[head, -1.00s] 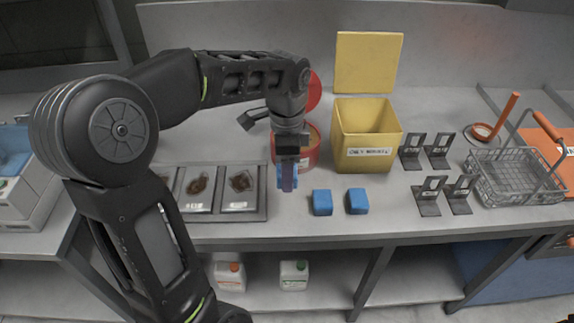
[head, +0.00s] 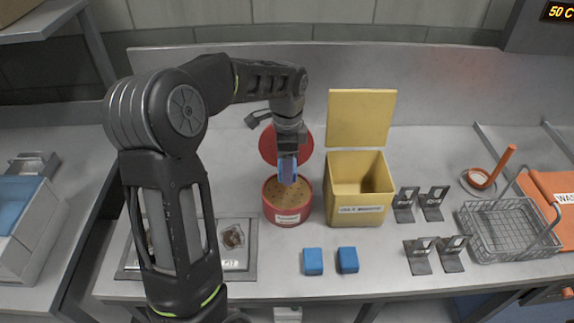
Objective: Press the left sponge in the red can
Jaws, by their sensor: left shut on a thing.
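The red can (head: 288,218) stands on the counter with its red lid (head: 268,147) tilted open behind it. Its inside shows a tan, speckled surface. My left gripper (head: 288,172) is above the can's opening, pointing down, shut on a blue sponge (head: 287,168). The sponge's lower end is at or just above the tan surface; I cannot tell if it touches. Two more blue sponges, one on the left (head: 313,262) and one on the right (head: 347,260), lie on the counter in front of the can. My right gripper is not in view.
A yellow open box (head: 359,210) stands just right of the can. Several small black stands (head: 420,255), a wire basket (head: 510,232) and an orange-handled tool (head: 490,172) are further right. A tray with bagged items (head: 238,262) lies left, partly behind my arm.

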